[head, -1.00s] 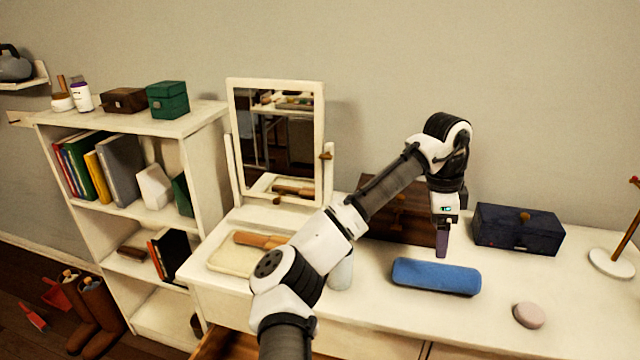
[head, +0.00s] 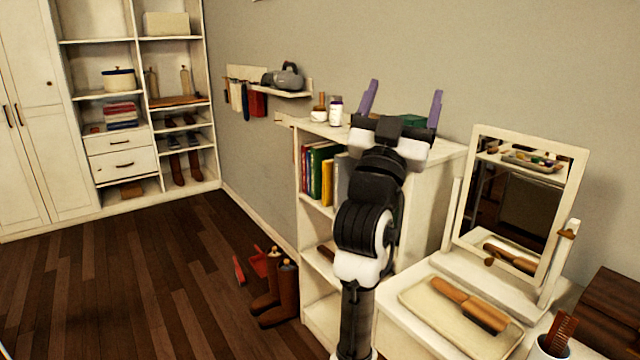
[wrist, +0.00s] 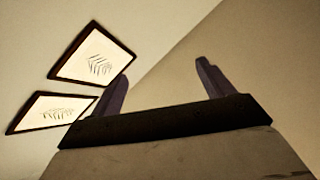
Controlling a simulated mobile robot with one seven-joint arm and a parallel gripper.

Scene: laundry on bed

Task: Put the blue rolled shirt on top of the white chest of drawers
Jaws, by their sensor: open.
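My gripper (head: 402,103) is open and raised, fingers pointing up, in front of the white bookshelf in the head view. In the wrist view its two purple fingers (wrist: 160,85) stand apart with nothing between them. The white chest of drawers (head: 393,325) is at the lower right of the head view, only its left end showing. The blue rolled shirt is in neither current view. A second ago it lay on the white top, right of the mirror and below my gripper.
A mirror (head: 512,200), a tray (head: 420,297) with a brush (head: 470,302) and a cup with a comb (head: 562,335) stand on the white top. The bookshelf (head: 315,285) is beside it. Brown boots (head: 275,295) stand on the floor. Open floor lies left.

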